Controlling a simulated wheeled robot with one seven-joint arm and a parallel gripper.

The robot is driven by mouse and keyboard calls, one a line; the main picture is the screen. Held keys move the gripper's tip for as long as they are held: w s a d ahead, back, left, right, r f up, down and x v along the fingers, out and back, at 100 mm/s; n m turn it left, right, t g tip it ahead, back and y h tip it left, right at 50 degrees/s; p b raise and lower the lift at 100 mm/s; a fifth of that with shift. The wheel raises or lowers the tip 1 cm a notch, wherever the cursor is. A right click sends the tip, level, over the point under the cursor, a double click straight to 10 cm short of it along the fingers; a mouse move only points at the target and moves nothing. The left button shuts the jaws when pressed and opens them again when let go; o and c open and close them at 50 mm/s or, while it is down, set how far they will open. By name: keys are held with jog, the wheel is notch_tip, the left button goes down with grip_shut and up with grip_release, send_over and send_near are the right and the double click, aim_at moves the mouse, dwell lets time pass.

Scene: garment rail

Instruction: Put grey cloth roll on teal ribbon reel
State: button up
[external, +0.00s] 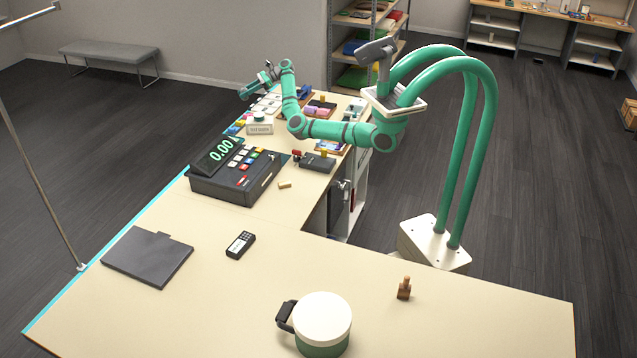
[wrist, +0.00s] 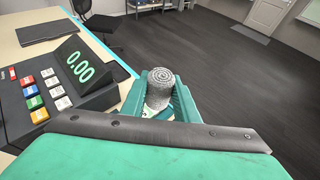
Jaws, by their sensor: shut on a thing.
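My gripper (wrist: 159,100) is shut on the grey cloth roll (wrist: 160,88), which stands upright between the two teal fingers with its spiral end facing up. In the external view my gripper (external: 258,84) is at the far end of the counter, raised near its left edge. The roll is too small to make out there. No reel shows in the wrist view.
A black till (external: 235,178) with a 0.00 display stands on the counter (external: 300,255). Several small coloured items crowd the counter's far end. A dark flat slab (external: 147,256), a handheld device (external: 240,244) and a white-lidded pot (external: 322,320) are on the near part.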

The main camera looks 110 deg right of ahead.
jog(key=h, duration=0.1)
send_over(259, 114)
jog(key=shift+m, duration=0.3)
jog(key=shift+w+a+f, duration=0.1)
jog(key=shift+f, duration=3.15)
jog(key=shift+a+f, duration=0.1)
jog(key=shift+f, duration=3.15)
jog(key=shift+f, duration=0.1)
jog(key=o, duration=1)
jog(key=shift+r, duration=0.2)
jog(key=v, duration=0.7)
jog(key=shift+s, duration=0.25)
